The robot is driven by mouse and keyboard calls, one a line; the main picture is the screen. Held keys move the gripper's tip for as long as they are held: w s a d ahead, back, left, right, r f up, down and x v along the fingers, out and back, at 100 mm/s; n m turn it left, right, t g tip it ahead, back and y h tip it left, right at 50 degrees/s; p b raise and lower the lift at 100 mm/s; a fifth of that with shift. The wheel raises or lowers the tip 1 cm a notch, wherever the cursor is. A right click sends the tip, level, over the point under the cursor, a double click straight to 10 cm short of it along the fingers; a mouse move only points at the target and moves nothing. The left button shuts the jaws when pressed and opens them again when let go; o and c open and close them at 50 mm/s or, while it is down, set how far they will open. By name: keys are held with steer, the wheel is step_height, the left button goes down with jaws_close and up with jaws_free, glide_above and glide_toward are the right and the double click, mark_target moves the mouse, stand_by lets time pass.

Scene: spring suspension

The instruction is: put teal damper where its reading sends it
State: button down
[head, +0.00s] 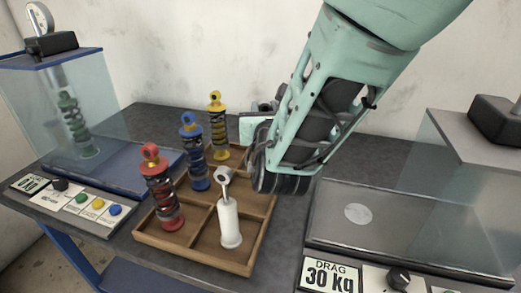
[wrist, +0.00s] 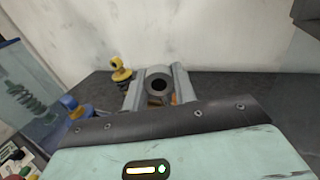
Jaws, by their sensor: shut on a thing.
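My gripper (wrist: 159,92) is shut on a damper, taken to be the teal damper. Only its grey round eye (wrist: 157,87) with a dark hole shows, between the two grey fingers in the wrist view. Its body is hidden below the hand, so its colour does not show. In the head view the hand is over the back right of the wooden tray (head: 196,257), mostly behind my arm. The right tester (head: 414,252) has a display reading DRAG 30 kg (head: 329,276). Its plate, with a pale round disc (head: 358,213), is empty.
The tray holds a red spring unit (head: 160,190), a blue one (head: 194,150), a yellow one (head: 218,125) and a white damper (head: 229,222). The glass case (head: 115,120) at left holds a green spring unit (head: 73,122). Bare dark bench lies behind the tray.

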steer(key=shift+f, duration=2.9)
steer(key=c, duration=1.1)
jaws_free()
steer(key=shift+r+p, duration=0.2)
steer(key=shift+p, duration=0.1)
steer(key=s, duration=0.4)
steer(key=s+b, duration=0.1)
steer(key=s, duration=0.3)
steer(key=s+b, duration=0.1)
steer(key=s, duration=0.3)
steer(key=shift+d+f, duration=0.15)
steer(key=shift+d, duration=0.15)
